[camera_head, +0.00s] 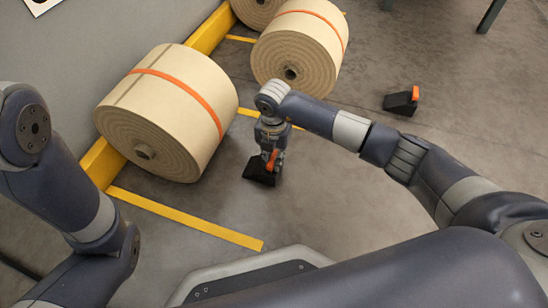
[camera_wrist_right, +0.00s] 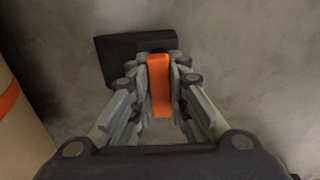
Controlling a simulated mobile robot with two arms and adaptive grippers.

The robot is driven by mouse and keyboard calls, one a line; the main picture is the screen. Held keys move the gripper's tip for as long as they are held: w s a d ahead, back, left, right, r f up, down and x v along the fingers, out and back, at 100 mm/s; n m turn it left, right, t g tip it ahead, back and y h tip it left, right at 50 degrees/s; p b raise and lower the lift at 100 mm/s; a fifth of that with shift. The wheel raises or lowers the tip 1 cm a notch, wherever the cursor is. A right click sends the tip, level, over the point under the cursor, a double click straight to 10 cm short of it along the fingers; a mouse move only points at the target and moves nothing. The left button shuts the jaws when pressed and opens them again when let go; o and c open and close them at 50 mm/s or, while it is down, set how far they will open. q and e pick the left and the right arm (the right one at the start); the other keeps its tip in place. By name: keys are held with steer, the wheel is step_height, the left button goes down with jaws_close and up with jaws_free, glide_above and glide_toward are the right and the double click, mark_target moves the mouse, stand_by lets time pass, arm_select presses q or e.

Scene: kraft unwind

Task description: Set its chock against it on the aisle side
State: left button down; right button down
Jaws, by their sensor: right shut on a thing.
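A black chock (camera_head: 259,171) with an orange handle is at or just above the floor, to the right of the nearest kraft roll (camera_head: 180,105). My right gripper (camera_head: 271,152) is shut on its orange handle, which shows between the fingers in the right wrist view (camera_wrist_right: 160,85). The black body (camera_wrist_right: 125,52) shows beyond the fingertips there. A gap of floor separates the chock from the roll in the head view. The roll has an orange band and lies on its side. My left arm is at the left; its gripper is out of view.
A second roll (camera_head: 300,48) and part of a third (camera_head: 257,8) lie farther back along a yellow rail (camera_head: 101,163). Another black chock (camera_head: 401,102) with an orange handle stands on open floor at the right. Yellow floor lines (camera_head: 188,219) mark the bays.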

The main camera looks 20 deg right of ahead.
steer(key=c, duration=1.5)
jaws_free()
steer(key=shift+o, duration=0.2)
